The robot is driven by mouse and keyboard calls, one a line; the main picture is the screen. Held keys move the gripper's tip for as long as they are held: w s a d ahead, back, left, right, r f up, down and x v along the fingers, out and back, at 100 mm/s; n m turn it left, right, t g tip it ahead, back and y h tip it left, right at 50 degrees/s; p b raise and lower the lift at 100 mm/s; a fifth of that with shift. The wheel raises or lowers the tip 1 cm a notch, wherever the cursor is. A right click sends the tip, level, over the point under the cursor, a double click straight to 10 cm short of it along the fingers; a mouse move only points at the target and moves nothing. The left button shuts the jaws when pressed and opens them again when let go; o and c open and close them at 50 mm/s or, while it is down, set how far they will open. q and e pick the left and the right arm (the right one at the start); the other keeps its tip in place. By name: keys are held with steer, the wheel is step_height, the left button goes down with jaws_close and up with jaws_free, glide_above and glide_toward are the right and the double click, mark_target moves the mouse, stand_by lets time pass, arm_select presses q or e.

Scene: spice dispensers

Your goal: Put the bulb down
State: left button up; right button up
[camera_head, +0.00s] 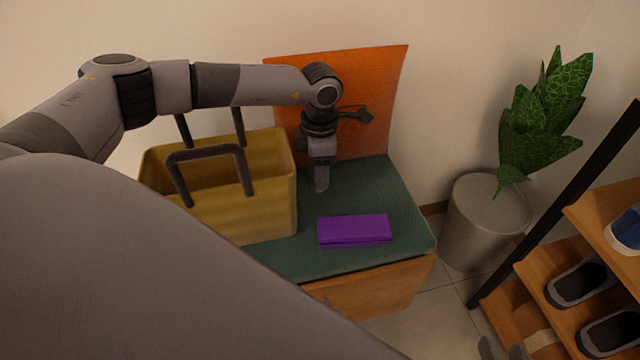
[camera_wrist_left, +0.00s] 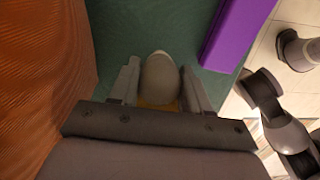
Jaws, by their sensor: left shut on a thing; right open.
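In the head view the bulb is hidden by the gripper. I cannot tell whether it touches the green top.
A yellow basket (camera_head: 265,205) with dark handles stands left of the gripper. An orange cushion (camera_head: 375,95) leans behind. A potted plant (camera_head: 490,215) and a shoe rack (camera_head: 550,285) stand right. Green surface right of the gripper is clear.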

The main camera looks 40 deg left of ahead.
arm_select(q)
steer(key=shift+f+b, duration=0.6)
steer(key=shift+f, duration=1.75)
steer(key=o, duration=1)
